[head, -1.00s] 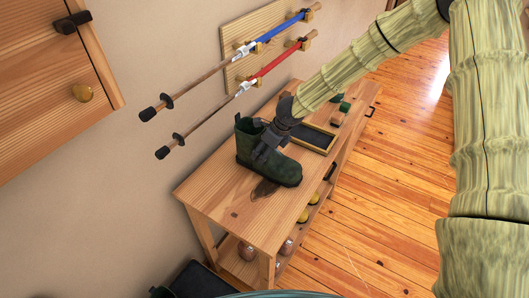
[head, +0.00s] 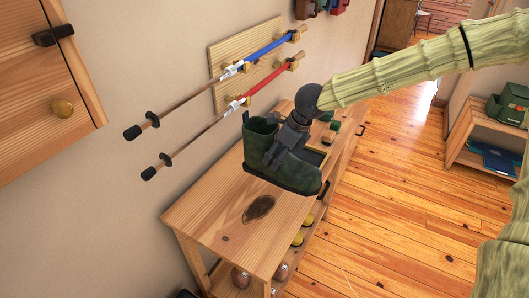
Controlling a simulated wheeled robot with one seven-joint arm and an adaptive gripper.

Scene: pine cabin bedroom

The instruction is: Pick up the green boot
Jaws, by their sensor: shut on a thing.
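The green boot (head: 258,143) is dark green with a dark sole and hangs upright above the wooden bench (head: 205,223). My gripper (head: 283,158) is shut on the boot near its ankle, coming from the upper right. The fingers cover part of the boot's side. A dark oval patch (head: 259,208) shows on the bench top below the boot, with clear space between the boot and the wood.
A wooden tray (head: 318,157) and a small green-and-tan item (head: 331,128) lie behind the boot on the bench. Blue (head: 262,52) and red (head: 262,85) poles hang on the wall at left. A low shelf (head: 487,152) stands right across open floor.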

